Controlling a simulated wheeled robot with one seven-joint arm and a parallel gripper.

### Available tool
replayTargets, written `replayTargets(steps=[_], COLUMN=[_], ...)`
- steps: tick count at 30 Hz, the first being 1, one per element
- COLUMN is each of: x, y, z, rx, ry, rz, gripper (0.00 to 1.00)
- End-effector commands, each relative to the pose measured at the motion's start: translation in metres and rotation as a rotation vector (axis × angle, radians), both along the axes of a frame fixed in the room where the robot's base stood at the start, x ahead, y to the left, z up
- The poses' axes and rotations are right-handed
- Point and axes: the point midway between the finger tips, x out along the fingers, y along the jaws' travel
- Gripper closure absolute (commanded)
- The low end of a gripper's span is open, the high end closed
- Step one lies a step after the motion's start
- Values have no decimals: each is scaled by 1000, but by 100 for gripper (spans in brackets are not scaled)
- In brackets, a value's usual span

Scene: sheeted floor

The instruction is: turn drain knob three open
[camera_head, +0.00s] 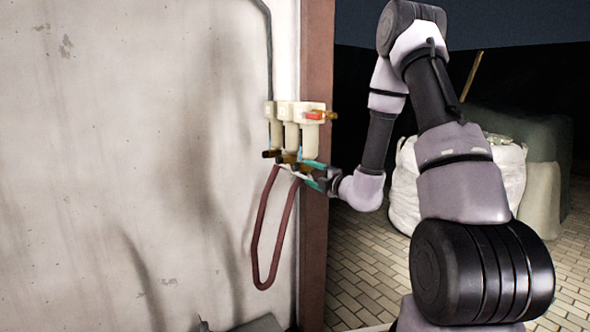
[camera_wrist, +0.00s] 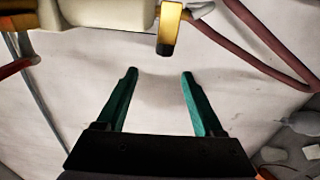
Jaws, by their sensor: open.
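A white filter unit with several housings (camera_head: 296,125) is fixed to the wall beside the brown post. Small brass drain knobs with dark tips (camera_head: 272,153) stick out under the housings. One yellow-brass knob with a black end (camera_wrist: 170,28) hangs from a white housing (camera_wrist: 105,14) in the wrist view; I cannot tell for certain which number it is. My gripper (camera_head: 316,178) is just below the rightmost housing. In the wrist view its teal fingers (camera_wrist: 159,75) are apart and empty, and the knob shows beyond their tips, nearer the right finger, not between them.
A dark red hose (camera_head: 261,225) loops down below the unit, and also shows in the wrist view (camera_wrist: 265,45). A red-handled brass valve (camera_head: 321,115) is at the upper right. A brown post (camera_head: 316,60) stands close by. A white bulk bag (camera_head: 405,185) stands on the paved floor behind.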

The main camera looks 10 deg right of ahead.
Motion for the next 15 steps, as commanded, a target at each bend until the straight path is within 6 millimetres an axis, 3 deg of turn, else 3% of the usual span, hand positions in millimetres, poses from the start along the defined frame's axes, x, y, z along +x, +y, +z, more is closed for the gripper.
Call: replayTargets(steps=[3,8,15], x=[5,21,64], y=[-6,1,19], z=[-8,-8,-7], rx=[29,31,29], ry=[18,17,16], rz=[-34,-34,-33], gripper=[31,31,31])
